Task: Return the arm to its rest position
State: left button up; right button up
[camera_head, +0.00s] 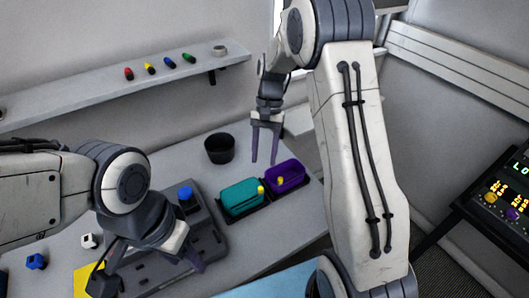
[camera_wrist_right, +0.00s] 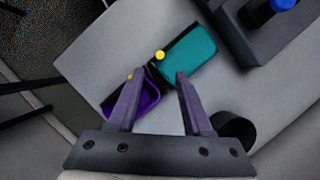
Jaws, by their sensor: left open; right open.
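My right gripper (camera_head: 264,160) is open, with nothing between its fingers, and points down above the back of the table near the bins. In the right wrist view my right gripper (camera_wrist_right: 160,74) shows its two fingers apart over the teal bin (camera_wrist_right: 190,55) and the purple bin (camera_wrist_right: 146,100). In the head view the teal bin (camera_head: 240,198) and the purple bin (camera_head: 287,174) sit side by side, each with a small yellow piece at its edge. My left gripper (camera_head: 148,272) is open, low over the front left of the table, partly hidden by its own wrist.
A dark board (camera_head: 208,240) with a blue plug (camera_head: 185,193) lies near my left gripper. A black cup (camera_head: 219,149) stands behind the bins. A blue piece (camera_head: 36,262) and white piece (camera_head: 89,241) lie at left. A wall shelf (camera_head: 95,99) holds several small coloured pieces.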

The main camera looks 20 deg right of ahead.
jog(key=shift+w+d+r, duration=0.15)
jog(key=shift+w+r, duration=0.1)
jog(key=shift+r, duration=0.4)
jog(key=s+a+r+n+t+h, duration=0.1)
jog(key=s+a+r+n, duration=0.2)
jog(key=s+a, duration=0.2)
jog(key=s+a+r+n+h, duration=0.1)
jog(key=s+a+r+n, duration=0.1)
jog(key=s+a+n, duration=0.3)
jog(key=s+a+n+t, duration=0.2)
jog(key=s+a+n, duration=0.2)
jog(key=s, duration=1.1)
jog(key=shift+s+r+n+t, duration=0.15)
jog(key=shift+r+n+t, duration=0.3)
jog(key=shift+n, duration=0.65)
